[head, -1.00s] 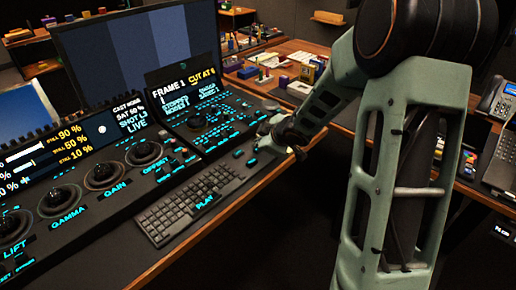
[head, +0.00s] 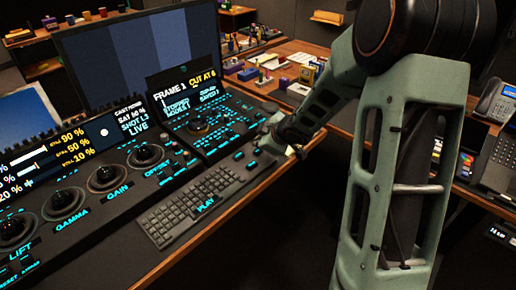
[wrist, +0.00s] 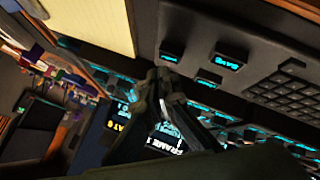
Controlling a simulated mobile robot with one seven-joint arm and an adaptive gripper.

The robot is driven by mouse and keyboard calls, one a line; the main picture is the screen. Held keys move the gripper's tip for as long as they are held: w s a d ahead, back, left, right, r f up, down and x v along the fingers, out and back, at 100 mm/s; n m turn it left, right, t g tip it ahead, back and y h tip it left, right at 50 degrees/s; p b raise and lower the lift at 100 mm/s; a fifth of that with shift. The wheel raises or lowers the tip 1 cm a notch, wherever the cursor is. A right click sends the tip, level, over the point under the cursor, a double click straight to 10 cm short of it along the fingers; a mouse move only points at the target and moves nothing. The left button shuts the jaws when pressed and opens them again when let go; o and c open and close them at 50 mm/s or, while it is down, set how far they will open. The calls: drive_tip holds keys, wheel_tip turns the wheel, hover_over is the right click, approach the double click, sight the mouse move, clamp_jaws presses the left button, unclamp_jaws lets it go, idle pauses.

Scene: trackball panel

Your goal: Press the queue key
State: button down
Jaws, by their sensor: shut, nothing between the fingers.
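My gripper (wrist: 160,78) is shut and empty, with its fingertips together in the wrist view. In the head view my gripper (head: 266,144) is over the right end of the console, near a few small dark keys (head: 252,163). The label is upside down and blurred. I cannot tell which key is the queue key. I cannot tell whether the fingertips touch a key.
A keyboard (head: 175,218) lies along the console's front edge. Trackballs (head: 107,177) and a small screen (head: 182,88) with "FRAME 1" stand behind it. A wooden desk (head: 290,50) with small blocks is at the back, and a phone (head: 497,100) is at the right.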

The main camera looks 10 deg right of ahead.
sight(259, 152)
wheel_tip(259, 152, up, 5)
drive_tip(key=p, duration=0.5)
idle(0.8)
